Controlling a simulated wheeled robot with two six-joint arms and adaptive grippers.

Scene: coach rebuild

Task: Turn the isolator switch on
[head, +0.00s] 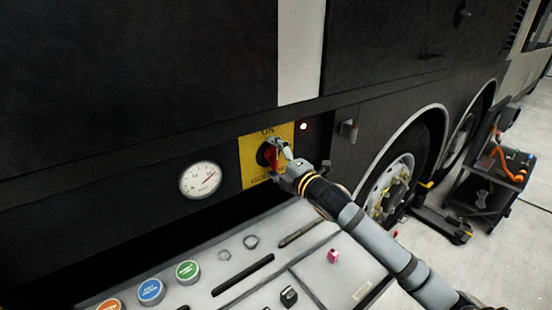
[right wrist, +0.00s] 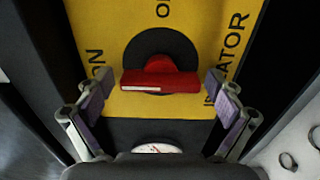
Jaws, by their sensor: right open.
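The isolator switch is a red handle (right wrist: 160,78) on a black round base (right wrist: 160,52), set on a yellow plate (head: 252,152) low on the coach's dark side. In the right wrist view the handle lies level, and its white-marked end is towards the "ON" lettering at the left. My right gripper (head: 279,154) is at the switch, partly covering it in the head view. Its two fingers are apart, one beyond each end of the handle, with gaps between. My left gripper is not in view.
A small lit lamp (head: 303,126) is right of the plate, a round gauge (head: 200,180) left of it. Below is a pale tray (head: 240,262) with coloured buttons and small parts. A wheel (head: 396,185) and a dark cart (head: 490,180) stand to the right.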

